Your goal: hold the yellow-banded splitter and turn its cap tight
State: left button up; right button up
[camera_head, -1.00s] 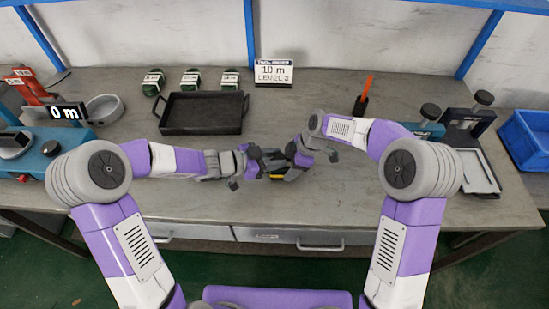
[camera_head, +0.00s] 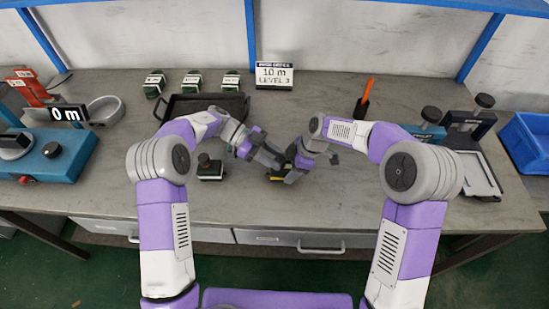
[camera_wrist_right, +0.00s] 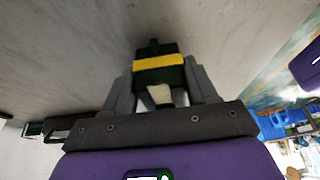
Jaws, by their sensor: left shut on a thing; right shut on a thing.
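The yellow-banded splitter (camera_wrist_right: 160,62) is a dark green block with a yellow band and a small dark knob at its far end. In the right wrist view it sits between the fingers of my right gripper (camera_wrist_right: 160,88), which is shut on it. In the head view only a little of the splitter (camera_head: 278,178) shows, low at the table under both grippers. My left gripper (camera_head: 272,160) comes in from the upper left and is shut close beside the right gripper (camera_head: 297,160). What it grips is hidden, and I cannot tell whether it touches the cap.
Another green block with a dark knob (camera_head: 208,168) stands left of the grippers. A black tray (camera_head: 190,107), several green coils (camera_head: 192,80) and a sign (camera_head: 274,75) are behind. A blue device (camera_head: 55,155) is left, a blue bin (camera_head: 525,138) right. The front middle table is clear.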

pick_arm(q)
jog(key=m+g, duration=0.1)
jog(key=m+g+y, duration=0.1)
jog(key=m+g, duration=0.1)
jog(key=shift+w+d+r+y, duration=0.25)
jog(key=shift+d+r+y, duration=0.05)
jog(key=shift+r+m+g+y, duration=0.1)
jog(key=shift+m+g+y, duration=0.3)
jog(key=shift+m+g, duration=0.2)
jog(key=o, duration=1.1)
jog(key=shift+c, duration=0.2)
jog(key=shift+a+f, duration=0.15)
jog(key=shift+f, duration=0.05)
